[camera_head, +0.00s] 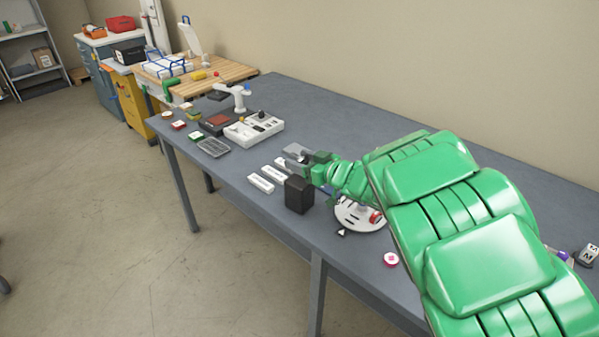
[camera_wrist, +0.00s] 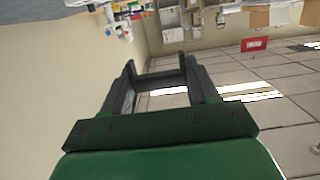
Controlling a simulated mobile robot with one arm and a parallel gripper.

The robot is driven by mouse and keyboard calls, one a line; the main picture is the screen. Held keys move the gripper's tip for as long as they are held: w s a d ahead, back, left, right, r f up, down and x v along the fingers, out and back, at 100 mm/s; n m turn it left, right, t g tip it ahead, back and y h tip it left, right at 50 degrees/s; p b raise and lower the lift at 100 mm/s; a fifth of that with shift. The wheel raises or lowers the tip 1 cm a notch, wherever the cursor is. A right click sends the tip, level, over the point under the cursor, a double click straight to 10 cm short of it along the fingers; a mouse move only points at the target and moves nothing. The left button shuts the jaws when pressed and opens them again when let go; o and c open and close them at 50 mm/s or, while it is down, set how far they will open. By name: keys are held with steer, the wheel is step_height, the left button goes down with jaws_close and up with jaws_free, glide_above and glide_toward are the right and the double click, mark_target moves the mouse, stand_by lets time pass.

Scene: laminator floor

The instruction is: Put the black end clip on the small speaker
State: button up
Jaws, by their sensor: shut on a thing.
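My gripper (camera_head: 306,158) is above the table, at the end of my green arm. In the wrist view my gripper (camera_wrist: 159,72) has its dark fingers apart, with a dark bar across the gap between them. This bar (camera_wrist: 160,78) looks like the black end clip, held by the fingers; its full shape is hard to make out. A black upright box (camera_head: 299,195), which may be the small speaker, stands on the table just below and in front of the gripper. I cannot tell its details.
The grey table (camera_head: 290,103) also bears white labelled bars (camera_head: 261,184), a white compartment tray (camera_head: 254,130), a dark grey tray (camera_head: 213,147) and a white round plate (camera_head: 355,214) partly hidden by my arm. A red-and-white round piece (camera_head: 391,259) lies near the front edge. The back of the table is clear.

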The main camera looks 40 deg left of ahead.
mark_target(300, 179)
steer(key=shift+w+a+f, duration=0.4)
steer(key=shift+a+f, duration=0.1)
steer(key=shift+f, duration=0.25)
steer(key=shift+w+a+f, duration=0.35)
steer(key=shift+a+f, duration=0.15)
steer(key=shift+f, duration=1.65)
steer(key=o, duration=1.1)
steer(key=shift+f, duration=0.1)
steer(key=shift+d, duration=0.25)
steer(key=d+r, duration=0.2)
steer(key=d, duration=0.9)
steer(key=shift+d, duration=0.25)
